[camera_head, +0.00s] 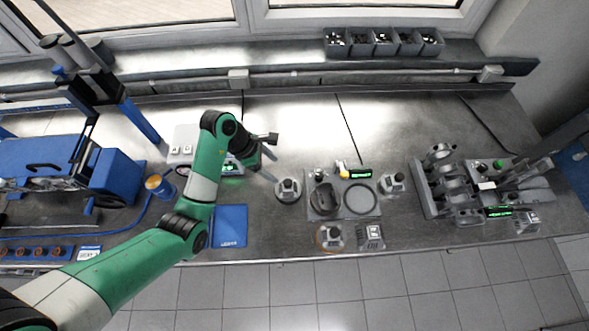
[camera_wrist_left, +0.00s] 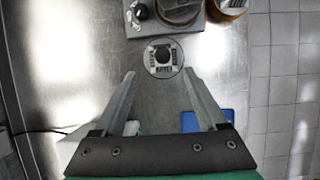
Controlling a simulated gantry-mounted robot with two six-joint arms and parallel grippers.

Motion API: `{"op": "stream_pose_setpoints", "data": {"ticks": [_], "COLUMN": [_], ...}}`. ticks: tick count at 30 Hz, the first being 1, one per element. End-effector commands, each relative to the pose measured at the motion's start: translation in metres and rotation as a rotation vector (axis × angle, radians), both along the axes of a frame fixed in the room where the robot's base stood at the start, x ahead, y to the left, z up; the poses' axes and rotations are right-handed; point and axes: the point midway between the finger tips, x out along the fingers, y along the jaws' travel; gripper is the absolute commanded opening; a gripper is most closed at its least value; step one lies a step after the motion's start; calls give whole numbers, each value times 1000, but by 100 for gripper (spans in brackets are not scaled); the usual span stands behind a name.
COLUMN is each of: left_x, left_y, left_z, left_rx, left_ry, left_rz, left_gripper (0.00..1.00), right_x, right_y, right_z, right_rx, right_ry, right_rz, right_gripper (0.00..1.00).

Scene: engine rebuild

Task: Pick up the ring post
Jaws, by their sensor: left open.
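What looks like the ring post (camera_head: 288,190) stands on the bench as a round grey base with a small upright part at its middle. In the left wrist view it is a round disc (camera_wrist_left: 163,57) with a dark centre and pale blocks around it, just beyond the fingertips. My left gripper (camera_head: 268,166) is open and empty, close to the left of the post in the head view. In the wrist view its two fingers (camera_wrist_left: 160,76) point toward the disc, with no visible grip on it. My right gripper is not in view.
A grey tray (camera_head: 345,213) with round parts lies right of the post. Similar small units (camera_head: 393,183) stand around it. A blue pad (camera_head: 230,226) lies near the front edge. A metal engine fixture (camera_head: 445,185) is at the right. The bench behind the post is clear.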

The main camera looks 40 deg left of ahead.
Motion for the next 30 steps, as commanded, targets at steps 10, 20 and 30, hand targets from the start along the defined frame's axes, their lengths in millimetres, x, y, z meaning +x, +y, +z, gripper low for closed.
{"op": "stream_pose_setpoints", "data": {"ticks": [10,20,30], "left_x": [0,11,28], "left_y": [-5,-14,-29], "left_z": [-33,-64,-105], "left_rx": [11,12,11], "left_ry": [40,34,36], "left_rz": [-3,0,-1], "left_gripper": [74,74,74], "right_x": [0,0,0], "right_y": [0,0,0], "right_z": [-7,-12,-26], "right_rx": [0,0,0], "right_ry": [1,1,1], "right_rz": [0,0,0], "right_gripper": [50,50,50]}}
